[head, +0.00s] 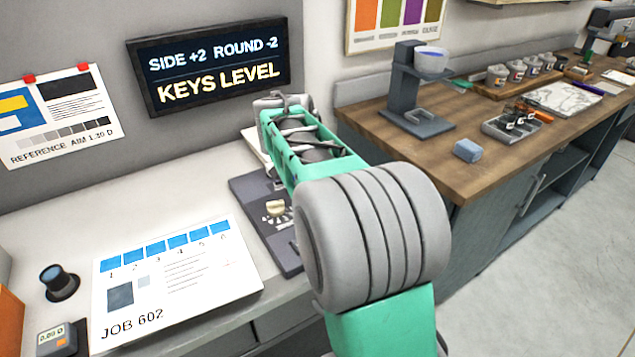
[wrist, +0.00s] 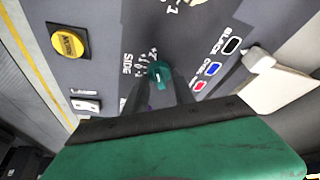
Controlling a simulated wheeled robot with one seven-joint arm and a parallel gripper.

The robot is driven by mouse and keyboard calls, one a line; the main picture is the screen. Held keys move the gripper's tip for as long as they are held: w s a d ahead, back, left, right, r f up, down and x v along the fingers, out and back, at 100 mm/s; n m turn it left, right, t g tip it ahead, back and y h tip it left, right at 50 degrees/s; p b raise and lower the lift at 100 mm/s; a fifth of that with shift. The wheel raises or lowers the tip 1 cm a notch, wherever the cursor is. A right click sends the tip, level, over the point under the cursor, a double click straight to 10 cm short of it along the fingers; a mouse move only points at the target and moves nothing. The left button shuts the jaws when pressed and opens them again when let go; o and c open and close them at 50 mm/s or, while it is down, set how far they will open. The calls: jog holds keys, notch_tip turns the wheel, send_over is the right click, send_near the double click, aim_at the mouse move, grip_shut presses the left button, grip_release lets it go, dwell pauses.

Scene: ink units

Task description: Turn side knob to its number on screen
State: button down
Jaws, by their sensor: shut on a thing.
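The dark screen (head: 215,68) on the wall reads "SIDE +2 ROUND -2" and "KEYS LEVEL". The side knob (wrist: 159,70) is small and teal, with a pale mark on top, and sits beside the word SIDE on the grey panel (wrist: 112,22) in the wrist view. My gripper (wrist: 162,83) is shut on this knob, its dark fingers on either side. Small white scale marks and figures lie next to the knob; I cannot tell exactly which one it points at. In the head view my arm hides the knob and the fingertips.
A yellow knob (wrist: 68,43) and a lamp switch (wrist: 87,104) are on the left in the wrist view. A job sheet (head: 175,285) lies left of the panel; a wooden counter (head: 400,155) stands right.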

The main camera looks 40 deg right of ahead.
jog(key=c, duration=1.1)
grip_release()
jog(key=shift+o, duration=0.2)
jog(key=v, duration=0.8)
jog(key=shift+p, duration=0.4)
jog(key=shift+f, duration=0.1)
